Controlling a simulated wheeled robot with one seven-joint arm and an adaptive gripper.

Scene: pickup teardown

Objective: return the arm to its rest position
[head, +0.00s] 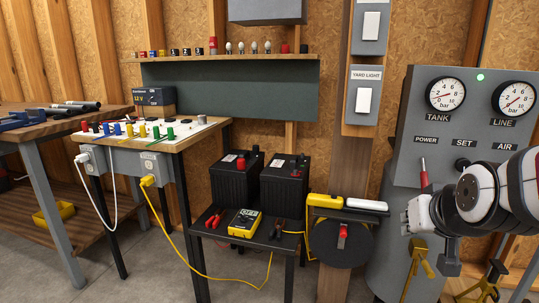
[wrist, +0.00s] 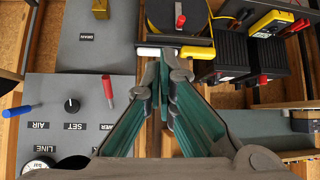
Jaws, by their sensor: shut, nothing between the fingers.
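My arm reaches in from the right edge of the head view, with white and dark links in front of the grey compressor panel (head: 420,115). My gripper (head: 408,217) is at the left end of it, small in that view, near the panel's lower part. In the wrist view my gripper (wrist: 164,58) shows its teal-padded fingers converging, with the tips together and nothing held. The wrist view is upside down, with the panel (wrist: 70,115) at left, its SET knob (wrist: 72,105) and a red lever (wrist: 108,90).
A black reel (head: 343,245) with a red handle hangs left of my gripper. Two black batteries (head: 235,182) and a yellow multimeter (head: 245,222) are on a low dark stand. A wooden workbench (head: 200,135) stands farther left. Open floor lies in front of the stand.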

